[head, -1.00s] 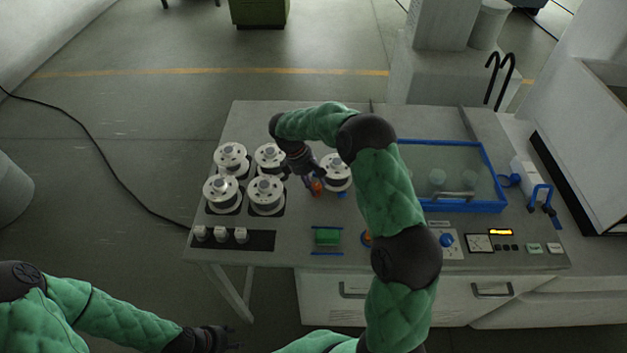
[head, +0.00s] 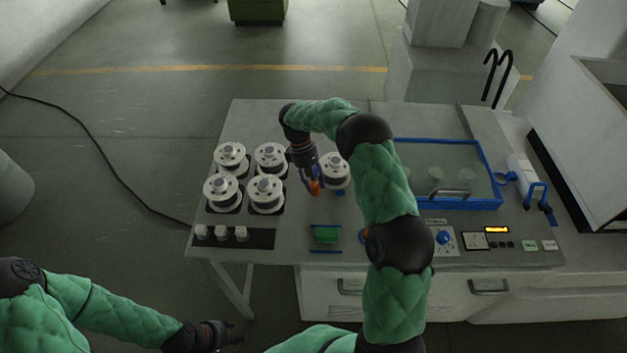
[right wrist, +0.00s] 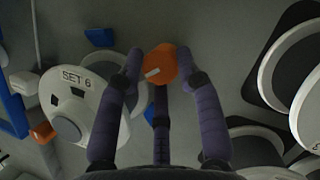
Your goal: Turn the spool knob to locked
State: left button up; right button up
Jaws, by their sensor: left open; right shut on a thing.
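The orange spool knob (right wrist: 162,62) shows in the right wrist view with a pale pointer bar on it, slanting. It also shows in the head view (head: 315,188), small, beside a white spool (head: 336,172). My right gripper (right wrist: 160,75) is shut on the knob, with purple-grey fingers around it; in the head view it reaches down over the knob (head: 313,182). The neighbouring spool carries the label SET 6 in the right wrist view (right wrist: 72,92). A blue block (right wrist: 100,37) lies near the knob. My left gripper (head: 228,337) is open and empty, low in front of the bench.
Several white spools (head: 231,156) stand on the bench left of the knob. A green block (head: 326,235) between blue bars lies nearer the front edge. A blue-framed clear cover (head: 497,176) and a control panel with a blue knob (head: 443,238) are to the right.

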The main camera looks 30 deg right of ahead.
jog(key=shift+s+a+f, duration=0.1)
jog(key=shift+s+f, duration=0.05)
jog(key=shift+s, duration=0.15)
jog(key=o, duration=1.1)
jog(key=shift+s, duration=0.1)
jog(key=shift+w+r, duration=0.25)
jog(key=shift+r, duration=0.05)
jog(key=v, duration=1.1)
jog(key=shift+w+r, duration=0.15)
jog(key=shift+r, duration=0.1)
jog(key=shift+f, duration=0.1)
